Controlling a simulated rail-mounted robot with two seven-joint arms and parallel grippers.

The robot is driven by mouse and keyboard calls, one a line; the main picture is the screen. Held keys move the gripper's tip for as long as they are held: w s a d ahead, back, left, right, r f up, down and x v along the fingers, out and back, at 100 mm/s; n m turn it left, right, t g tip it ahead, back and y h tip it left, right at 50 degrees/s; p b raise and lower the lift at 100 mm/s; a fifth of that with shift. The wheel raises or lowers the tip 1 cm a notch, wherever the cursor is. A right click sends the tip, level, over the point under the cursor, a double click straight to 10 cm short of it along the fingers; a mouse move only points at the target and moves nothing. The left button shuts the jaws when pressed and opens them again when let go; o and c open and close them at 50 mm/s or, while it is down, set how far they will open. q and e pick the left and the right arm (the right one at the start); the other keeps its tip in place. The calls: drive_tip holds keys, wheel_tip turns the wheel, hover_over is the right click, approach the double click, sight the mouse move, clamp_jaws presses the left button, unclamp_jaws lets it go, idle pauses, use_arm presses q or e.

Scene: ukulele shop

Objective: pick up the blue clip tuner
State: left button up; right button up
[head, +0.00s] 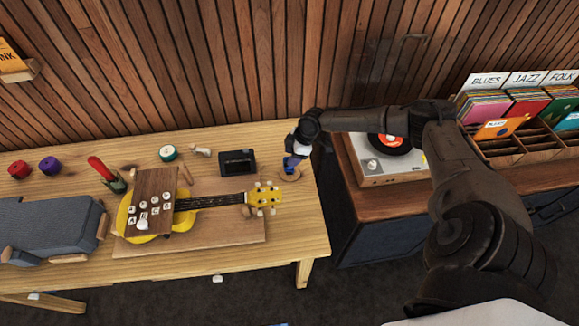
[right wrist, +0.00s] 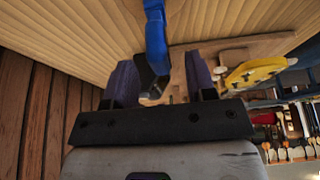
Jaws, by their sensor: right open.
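The blue clip tuner (head: 289,163) stands at the right end of the wooden table, at a small round wooden base (head: 290,175). My right gripper (head: 296,150) is right at it and partly hides it in the head view. In the right wrist view, the tuner (right wrist: 156,38) has a blue upper part and a dark lower part. The dark part reaches between the two spread fingers of my right gripper (right wrist: 161,78). The fingers are open, with gaps visible beside the tuner. My left gripper is not in view.
A yellow ukulele (head: 185,203) lies on a board left of the tuner. A black box (head: 237,162) is nearby at the back. A record player (head: 385,152) and record bins (head: 520,150) stand on a cabinet to the right. The wood-slat wall is behind.

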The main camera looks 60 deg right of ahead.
drive_tip(key=x, duration=0.3)
drive_tip(key=shift+w+f, duration=0.1)
drive_tip(key=shift+f, duration=0.25)
drive_tip(key=shift+w+a+f, duration=0.1)
drive_tip(key=shift+f, duration=0.3)
clamp_jaws()
drive_tip(key=shift+r, duration=0.1)
